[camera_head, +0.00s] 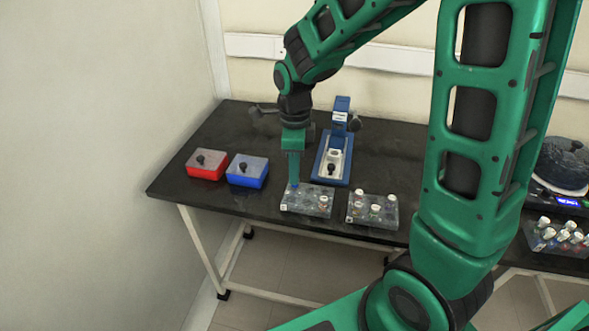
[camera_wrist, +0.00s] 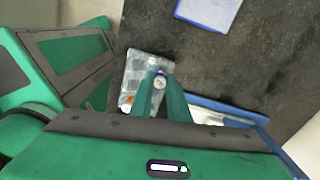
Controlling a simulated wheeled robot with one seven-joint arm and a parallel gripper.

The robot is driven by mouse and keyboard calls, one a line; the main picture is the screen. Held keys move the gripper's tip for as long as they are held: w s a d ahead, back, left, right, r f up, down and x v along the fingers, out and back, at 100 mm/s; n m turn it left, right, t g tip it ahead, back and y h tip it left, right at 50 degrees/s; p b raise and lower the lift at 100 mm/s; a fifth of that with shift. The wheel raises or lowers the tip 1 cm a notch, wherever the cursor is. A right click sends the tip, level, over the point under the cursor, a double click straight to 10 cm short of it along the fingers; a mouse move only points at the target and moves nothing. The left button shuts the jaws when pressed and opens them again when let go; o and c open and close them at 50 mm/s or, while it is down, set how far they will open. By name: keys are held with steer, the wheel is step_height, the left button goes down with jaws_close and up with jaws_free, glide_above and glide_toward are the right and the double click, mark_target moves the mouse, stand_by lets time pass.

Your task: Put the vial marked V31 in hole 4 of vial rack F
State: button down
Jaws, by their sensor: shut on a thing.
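My gripper (camera_head: 294,184) is over the left grey vial rack (camera_head: 307,206), pointing down at its back left part. In the wrist view its green fingers (camera_wrist: 160,88) are shut on a vial with a white cap (camera_wrist: 159,82) and a blue edge. The vial shows as a small blue spot at the fingertips in the head view. I cannot read its mark, nor tell whether its lower end is in a hole. The left rack also shows under the fingers in the wrist view (camera_wrist: 136,68). A second grey rack (camera_head: 368,218) stands to its right. The rack letters are not readable.
A blue device (camera_head: 338,145) stands behind the racks. A red box (camera_head: 206,167) and a blue box (camera_head: 247,172) stand at left. At the far right are a dark round machine (camera_head: 565,165) and a rack of several vials (camera_head: 560,240). The dark table is clear at its left front.

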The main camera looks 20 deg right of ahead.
steer(key=shift+f, duration=1.1)
stand_by(1.1)
steer(key=c, duration=1.3)
jaws_free()
steer(key=shift+r, duration=0.1)
steer(key=shift+r, duration=2.95)
steer(key=shift+d, duration=0.1)
steer(key=s+d+r+n, duration=0.4)
steer(key=s+d+n, duration=0.4)
steer(key=d, duration=0.4)
steer(key=s+d+n, duration=0.1)
steer(key=s+n, duration=0.2)
steer(key=s, duration=0.2)
steer(key=s+d+n, duration=0.2)
steer(key=s+n, duration=0.1)
steer(key=s, duration=0.2)
steer(key=s+d+r+n, duration=0.1)
steer(key=s+d+n, duration=0.1)
steer(key=s, duration=0.3)
steer(key=shift+s+d+n, duration=0.15)
steer(key=shift+d+n, duration=0.1)
steer(key=shift+n, duration=0.15)
